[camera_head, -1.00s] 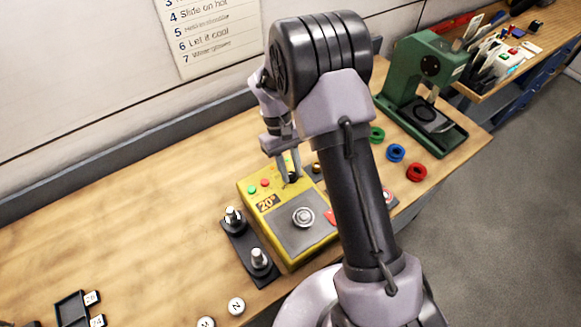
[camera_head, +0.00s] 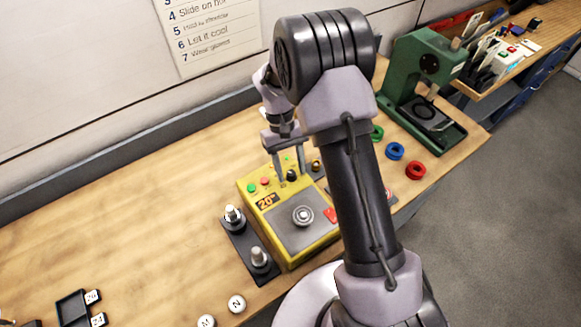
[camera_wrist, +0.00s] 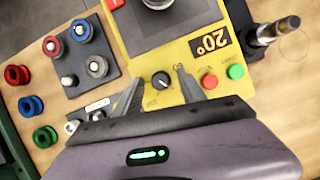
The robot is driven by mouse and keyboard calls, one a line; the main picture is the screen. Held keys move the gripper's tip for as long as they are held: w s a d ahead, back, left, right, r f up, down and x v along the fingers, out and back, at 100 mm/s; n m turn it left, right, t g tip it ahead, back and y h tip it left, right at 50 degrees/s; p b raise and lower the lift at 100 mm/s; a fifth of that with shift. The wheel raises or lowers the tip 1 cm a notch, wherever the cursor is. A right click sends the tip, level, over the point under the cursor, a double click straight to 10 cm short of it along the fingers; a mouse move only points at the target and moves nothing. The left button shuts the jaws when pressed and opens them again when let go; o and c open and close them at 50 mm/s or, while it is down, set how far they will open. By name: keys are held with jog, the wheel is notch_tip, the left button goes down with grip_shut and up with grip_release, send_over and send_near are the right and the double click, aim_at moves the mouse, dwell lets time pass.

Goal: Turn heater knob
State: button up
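The yellow heater box (camera_head: 248,187) stands on the bench with a 20° display (camera_head: 267,201), which appears upside down in the wrist view (camera_wrist: 211,43). Its black knob (camera_head: 291,176) has a white pointer mark in the wrist view (camera_wrist: 161,80). My gripper (camera_head: 291,170) is over the knob with its fingers apart, one on each side. In the wrist view, my gripper (camera_wrist: 158,83) shows a clear gap between each finger and the knob. Nothing is held.
Green (camera_wrist: 237,71) and red (camera_wrist: 209,81) buttons sit close beside one finger. A black base with two metal posts (camera_head: 238,242) stands left of the heater. Green, blue and red rings (camera_head: 396,152) and a green press (camera_head: 412,75) are to the right.

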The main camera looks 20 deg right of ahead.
jog(key=p+v, duration=0.4)
jog(key=v, duration=1.3)
jog(key=shift+r+p, duration=0.2)
jog(key=shift+p, duration=0.2)
jog(key=shift+w, duration=0.1)
